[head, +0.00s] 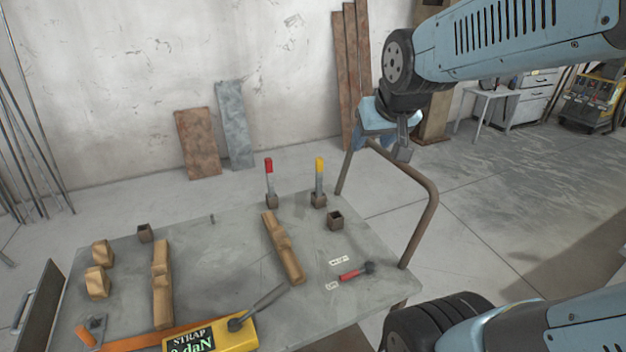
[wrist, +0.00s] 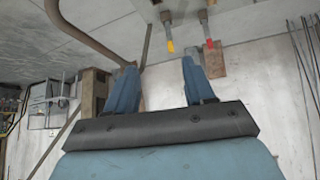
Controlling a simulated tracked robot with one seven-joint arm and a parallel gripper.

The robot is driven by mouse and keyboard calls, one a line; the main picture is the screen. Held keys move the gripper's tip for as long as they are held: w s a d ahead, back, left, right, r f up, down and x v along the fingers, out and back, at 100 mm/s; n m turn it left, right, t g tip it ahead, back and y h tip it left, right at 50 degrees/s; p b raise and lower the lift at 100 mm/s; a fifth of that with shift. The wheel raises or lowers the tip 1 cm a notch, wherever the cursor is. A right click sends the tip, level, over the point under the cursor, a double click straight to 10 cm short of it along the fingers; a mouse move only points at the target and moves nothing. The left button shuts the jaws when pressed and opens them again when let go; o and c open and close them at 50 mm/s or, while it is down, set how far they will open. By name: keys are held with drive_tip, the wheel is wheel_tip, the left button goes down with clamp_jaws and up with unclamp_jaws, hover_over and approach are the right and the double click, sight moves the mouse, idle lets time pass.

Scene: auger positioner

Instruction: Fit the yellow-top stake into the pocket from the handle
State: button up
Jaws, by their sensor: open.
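The yellow-top stake (head: 319,182), grey with a yellow top, stands upright at the table's far edge, its foot in a brown square pocket (head: 319,201). Its yellow top also shows in the wrist view (wrist: 170,46). An open, empty square pocket (head: 335,221) sits just in front and to the right. The bent brown tube handle (head: 420,185) rises at the table's right end. My gripper (head: 385,147) is up by the handle's top, right of the stake and apart from it. In the wrist view my gripper (wrist: 158,62) is open, with nothing between its fingers.
A red-top stake (head: 269,184) stands left of the yellow one. Another small pocket (head: 145,232), wooden blocks (head: 98,282), two wooden bars (head: 282,248), a red-handled tool (head: 352,274) and a yellow strap gauge (head: 210,335) are on the table (head: 215,265). The centre has free room.

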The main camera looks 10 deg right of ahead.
drive_tip(key=w+d+f+t, duration=0.1)
drive_tip(key=w+f+t, duration=0.1)
drive_tip(key=w+f, duration=0.35)
drive_tip(key=w+f+t, duration=0.1)
drive_tip(key=w+f, duration=0.2)
drive_tip(key=w, duration=0.6)
drive_tip(key=w+d+f+t, duration=0.15)
drive_tip(key=w+f, duration=0.25)
drive_tip(key=w, duration=0.4)
drive_tip(key=n+t+y, duration=0.2)
drive_tip(key=t, duration=0.1)
approach(320, 170)
wheel_tip(320, 170, up, 5)
drive_tip(key=d, duration=0.2)
wheel_tip(320, 170, down, 8)
drive_tip(key=s+a+t+y, duration=0.1)
drive_tip(key=t+y, duration=0.1)
drive_tip(key=t, duration=0.1)
drive_tip(key=x, duration=0.7)
drive_tip(key=shift+w+a+f, duration=0.15)
drive_tip(key=shift+w, duration=0.15)
drive_tip(key=shift+d+x, duration=0.1)
drive_tip(key=shift+x, duration=1.45)
drive_tip(key=shift+d+x, duration=0.15)
drive_tip(key=shift+x, duration=1.4)
clamp_jaws()
